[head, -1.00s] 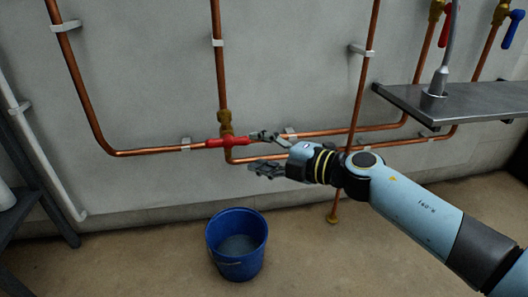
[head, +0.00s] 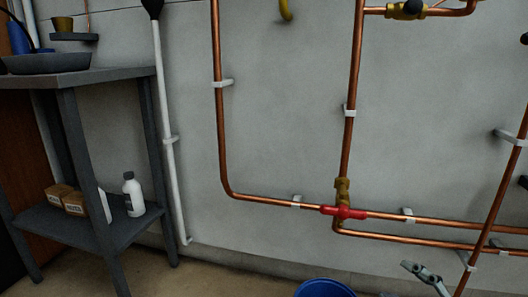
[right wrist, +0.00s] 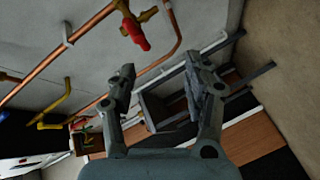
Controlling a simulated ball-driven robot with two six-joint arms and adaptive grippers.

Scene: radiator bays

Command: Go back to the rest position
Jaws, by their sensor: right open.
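My right gripper (head: 408,280) shows only in part at the bottom right of the head view. In the right wrist view its two fingers stand apart and empty, with open space between them (right wrist: 162,88). The red valve handle (head: 343,212) lies along the horizontal copper pipe in the head view, up and to the left of the gripper and apart from it. A red handle (right wrist: 137,33) also shows beyond the fingers in the right wrist view. My left gripper is out of view.
A blue bucket (head: 325,288) is cut off at the bottom edge. A dark shelf unit (head: 88,78) with a white bottle (head: 133,196) and small boxes stands at left. Copper pipes (head: 217,130) run along the grey wall. Floor shows between shelf and bucket.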

